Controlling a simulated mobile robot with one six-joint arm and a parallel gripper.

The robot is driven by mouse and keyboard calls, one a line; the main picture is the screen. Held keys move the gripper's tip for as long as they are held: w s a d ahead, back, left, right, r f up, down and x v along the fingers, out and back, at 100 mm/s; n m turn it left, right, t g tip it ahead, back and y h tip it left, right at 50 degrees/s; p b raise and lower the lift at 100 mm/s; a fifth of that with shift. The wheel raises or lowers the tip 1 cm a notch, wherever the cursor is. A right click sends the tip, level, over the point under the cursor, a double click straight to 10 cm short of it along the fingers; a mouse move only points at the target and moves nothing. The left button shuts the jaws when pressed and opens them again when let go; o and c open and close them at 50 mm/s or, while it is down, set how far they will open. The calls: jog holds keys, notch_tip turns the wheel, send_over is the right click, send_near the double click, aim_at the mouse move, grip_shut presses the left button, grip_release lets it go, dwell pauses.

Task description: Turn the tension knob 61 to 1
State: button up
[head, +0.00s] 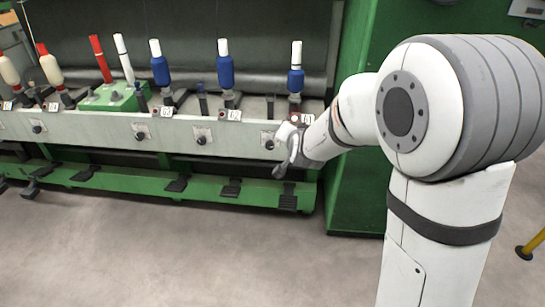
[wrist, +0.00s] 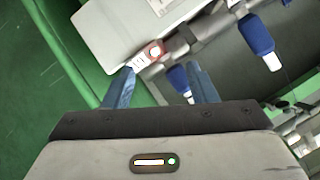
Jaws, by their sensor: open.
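The knob of position 61 (head: 268,144) is a small dark knob on a plate at the right end of the pale rail in the head view. Its pointer setting is too small to read. My gripper (head: 284,160) is just right of and below this knob in that view; contact cannot be told. In the wrist view my gripper (wrist: 161,86) is open, with two blue-grey fingers apart and nothing held. A number label (wrist: 139,61) and a red-rimmed white disc (wrist: 155,50) show ahead of the fingers. The knob itself is not clear there.
The pale rail (head: 100,126) carries several more knobs, labels and bobbins to the left. A blue bobbin (head: 295,80) stands above the right end. A green cabinet (head: 350,180) closes off the right side. Dark pedals (head: 230,188) line the green base; the floor in front is clear.

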aim_at(270, 147)
jog(key=w+a+f+m+t+b, duration=0.2)
jog(key=w+a+f+t+b, duration=0.15)
jog(key=f+b, duration=0.4)
jog(key=w+a+f+m+t+b, duration=0.2)
jog(key=w+a+f+b, duration=0.2)
jog(key=f, duration=0.6)
jog(key=shift+h, duration=0.5)
jog(key=w, duration=0.2)
jog(key=w+b, duration=0.1)
jog(key=w, duration=0.4)
jog(key=shift+a+r+b, duration=0.2)
jog(key=shift+r+b, duration=0.05)
jog(key=shift+b, duration=0.1)
jog(key=shift+c, duration=0.2)
jog(key=c, duration=0.9)
jog(key=shift+d, duration=0.25)
jog(key=shift+a, duration=0.15)
